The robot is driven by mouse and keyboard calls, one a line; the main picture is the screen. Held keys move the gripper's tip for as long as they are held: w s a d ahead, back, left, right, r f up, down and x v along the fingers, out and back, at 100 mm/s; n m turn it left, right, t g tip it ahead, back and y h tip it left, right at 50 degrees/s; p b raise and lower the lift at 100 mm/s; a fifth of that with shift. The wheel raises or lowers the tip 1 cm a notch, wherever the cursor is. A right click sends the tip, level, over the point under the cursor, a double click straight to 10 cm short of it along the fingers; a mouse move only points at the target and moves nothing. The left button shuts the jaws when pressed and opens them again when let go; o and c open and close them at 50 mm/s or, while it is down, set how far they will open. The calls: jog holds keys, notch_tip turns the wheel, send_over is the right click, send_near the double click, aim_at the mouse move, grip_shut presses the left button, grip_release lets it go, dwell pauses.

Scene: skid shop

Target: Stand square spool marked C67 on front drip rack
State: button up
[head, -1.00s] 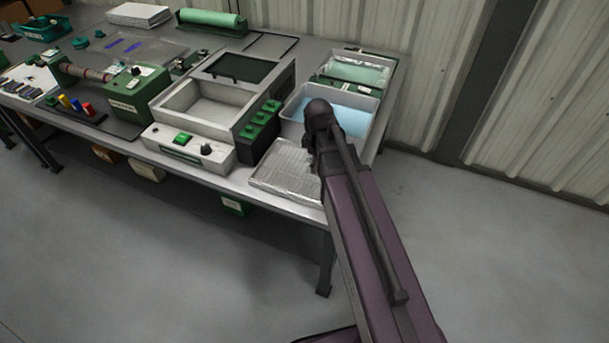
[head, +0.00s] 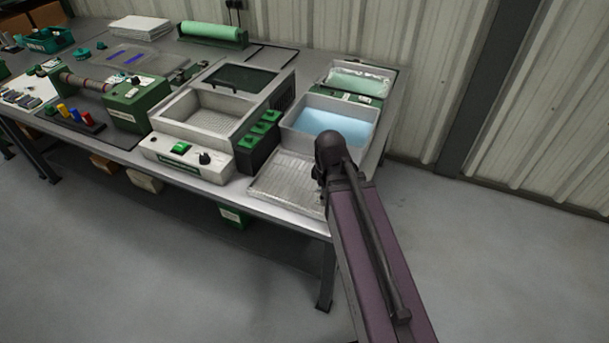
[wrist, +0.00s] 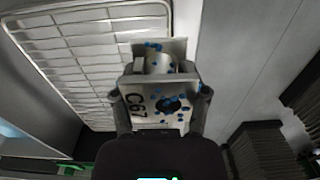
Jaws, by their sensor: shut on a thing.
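The square spool (wrist: 155,104) marked C67 shows in the wrist view. It is pale and square-flanged, with blue spots and a dark central hole. My gripper (wrist: 160,100) is shut on it, one finger at each side. The front drip rack (head: 287,181) is a ribbed tray at the front right of the bench. In the wrist view its wire grid (wrist: 75,50) lies up and left of the spool. In the head view my arm hides the gripper, the spool and the rack's right end. I cannot tell whether the spool touches the rack.
A grey tub of blue liquid (head: 335,131) stands behind the rack. A black block with green caps (head: 259,146) stands left of it, beside a white machine with an open basin (head: 208,108). The bench edge is close in front of the rack.

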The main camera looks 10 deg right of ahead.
jog(key=b, duration=0.1)
send_over(303, 179)
jog(key=s, duration=0.1)
jog(key=shift+s+d+f, duration=0.2)
jog(key=shift+f, duration=0.4)
jog(key=shift+w, duration=0.1)
jog(key=shift+w, duration=0.25)
jog(key=shift+w+a+f+b, duration=0.15)
jog(key=shift+w+f+b, duration=0.2)
jog(key=shift+f+b, duration=1.5)
jog(key=shift+b, duration=0.1)
jog(key=shift+f, duration=0.15)
jog(key=o, duration=1)
jog(key=shift+r, duration=0.2)
